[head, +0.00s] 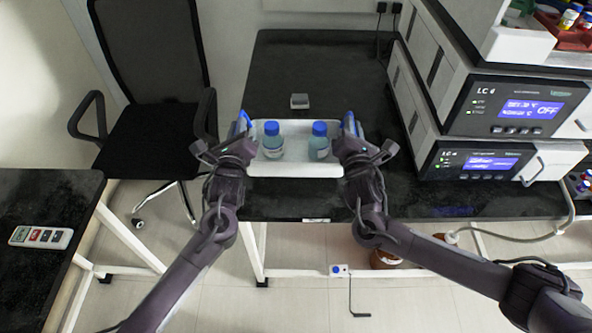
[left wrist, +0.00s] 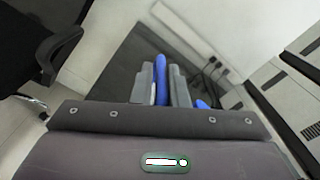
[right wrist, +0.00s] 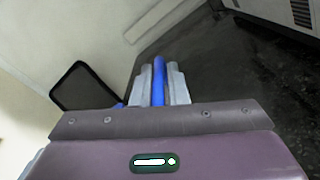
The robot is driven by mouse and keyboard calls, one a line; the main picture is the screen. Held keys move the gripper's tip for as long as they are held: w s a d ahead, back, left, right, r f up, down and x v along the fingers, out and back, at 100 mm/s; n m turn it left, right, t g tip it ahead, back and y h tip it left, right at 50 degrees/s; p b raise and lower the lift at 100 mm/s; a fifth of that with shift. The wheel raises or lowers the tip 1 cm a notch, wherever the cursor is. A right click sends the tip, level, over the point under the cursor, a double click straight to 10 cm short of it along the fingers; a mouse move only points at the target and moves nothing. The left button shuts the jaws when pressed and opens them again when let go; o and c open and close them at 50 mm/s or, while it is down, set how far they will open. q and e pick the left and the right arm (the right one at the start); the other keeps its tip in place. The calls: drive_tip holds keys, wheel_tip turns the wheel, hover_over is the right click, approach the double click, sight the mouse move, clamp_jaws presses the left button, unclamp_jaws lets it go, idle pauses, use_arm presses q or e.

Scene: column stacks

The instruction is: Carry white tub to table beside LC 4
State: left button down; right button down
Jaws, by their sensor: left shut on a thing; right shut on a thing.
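The white tub (head: 295,170) is a shallow white tray with blue handles at its left and right ends. Two blue-capped bottles stand upright in it, a left bottle (head: 272,142) and a right bottle (head: 319,142). My left gripper (head: 242,124) is shut on the left blue handle, which shows between its fingers in the left wrist view (left wrist: 161,80). My right gripper (head: 349,126) is shut on the right blue handle, also seen in the right wrist view (right wrist: 158,80). The tub is level at the black table (head: 320,75); I cannot tell whether it touches the top. The LC 4 instrument (head: 515,108) stands to its right.
A small grey block (head: 299,101) lies on the table behind the tub. A black office chair (head: 150,120) stands at the left. A side table (head: 40,205) at lower left carries a labelled white strip (head: 41,237). A brown bottle (head: 385,258) is below the table. The tabletop behind the tub is mostly clear.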

use_arm(q)
drive_tip(key=shift+d+r, duration=0.2)
drive_tip(key=shift+d, duration=0.05)
use_arm(e)
drive_tip(key=shift+a+r, duration=0.2)
use_arm(q)
drive_tip(key=shift+f, duration=0.15)
use_arm(e)
drive_tip(key=shift+f, duration=0.1)
